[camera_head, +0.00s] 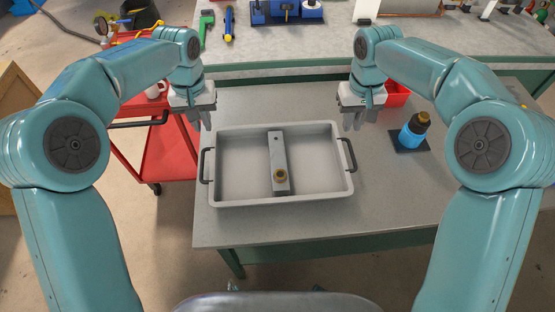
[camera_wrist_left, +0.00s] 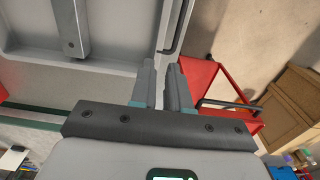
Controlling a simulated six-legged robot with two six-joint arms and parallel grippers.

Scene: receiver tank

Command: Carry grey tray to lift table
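The grey tray (camera_head: 238,172) lies flat on the grey workbench (camera_head: 420,205), with a dark handle at its left (camera_head: 205,165) and right (camera_head: 348,154) ends. A grey bar (camera_head: 278,158) with a brass-coloured fitting (camera_head: 280,175) lies across its middle. My left gripper (camera_head: 203,122) hangs above the tray's far left corner, empty. In the left wrist view its two fingers (camera_wrist_left: 161,68) are apart, close to the handle (camera_wrist_left: 178,28) but not around it. My right gripper (camera_head: 352,124) hangs near the far right corner, empty, its fingers seemingly apart. No lift table can be clearly identified.
A red cart (camera_head: 165,150) with a white mug (camera_head: 155,90) stands left of the bench. Another bench (camera_head: 290,45) stands behind.

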